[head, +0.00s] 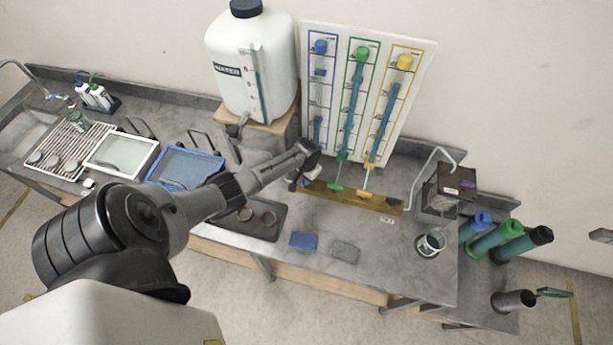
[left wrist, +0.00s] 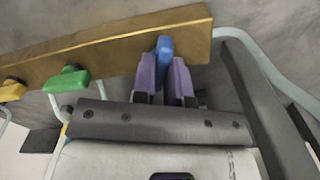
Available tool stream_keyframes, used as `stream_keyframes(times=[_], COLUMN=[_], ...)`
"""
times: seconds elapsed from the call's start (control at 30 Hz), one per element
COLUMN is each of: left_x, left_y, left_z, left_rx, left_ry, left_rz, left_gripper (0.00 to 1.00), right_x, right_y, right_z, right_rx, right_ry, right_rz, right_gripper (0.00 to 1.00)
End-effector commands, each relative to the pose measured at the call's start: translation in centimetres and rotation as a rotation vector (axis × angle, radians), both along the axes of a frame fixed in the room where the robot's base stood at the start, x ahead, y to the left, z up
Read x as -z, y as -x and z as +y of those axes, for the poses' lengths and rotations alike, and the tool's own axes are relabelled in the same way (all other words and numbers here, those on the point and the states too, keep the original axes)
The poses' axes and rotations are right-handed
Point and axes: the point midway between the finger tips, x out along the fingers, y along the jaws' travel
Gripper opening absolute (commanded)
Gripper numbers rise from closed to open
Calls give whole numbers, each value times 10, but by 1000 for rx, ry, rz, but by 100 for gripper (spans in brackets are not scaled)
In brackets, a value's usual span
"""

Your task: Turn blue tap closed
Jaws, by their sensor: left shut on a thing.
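The blue tap (left wrist: 165,48) shows in the left wrist view as a small blue handle over the brass-coloured bar. The two purple fingers of my left gripper (left wrist: 165,78) stand on either side of the handle and are shut on it. In the head view my left gripper (head: 308,163) reaches the left end of the bar, below the blue-framed column (head: 318,95). The gripper hides the blue tap there. My right gripper does not show.
The green tap (head: 335,187) and yellow tap (head: 368,194) are on the same bar (head: 385,203), to the right in the head view. A white water tank (head: 250,70) stands to the left. A bent pipe (head: 418,180) rises to the right.

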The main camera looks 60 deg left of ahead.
Motion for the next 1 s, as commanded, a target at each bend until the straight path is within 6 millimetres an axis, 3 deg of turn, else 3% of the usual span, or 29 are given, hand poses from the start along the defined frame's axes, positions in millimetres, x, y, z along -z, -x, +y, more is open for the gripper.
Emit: stream_keyframes(times=[0.4, 1.0], left_x=[0, 1], left_y=[0, 0], left_z=[1, 1], left_rx=[397, 936], left_ry=[-1, -2], left_rz=[1, 1], left_gripper=[0, 0], right_x=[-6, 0], right_y=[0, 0], right_z=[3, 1], right_rx=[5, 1], right_ry=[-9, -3], right_rz=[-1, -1], right_gripper=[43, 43])
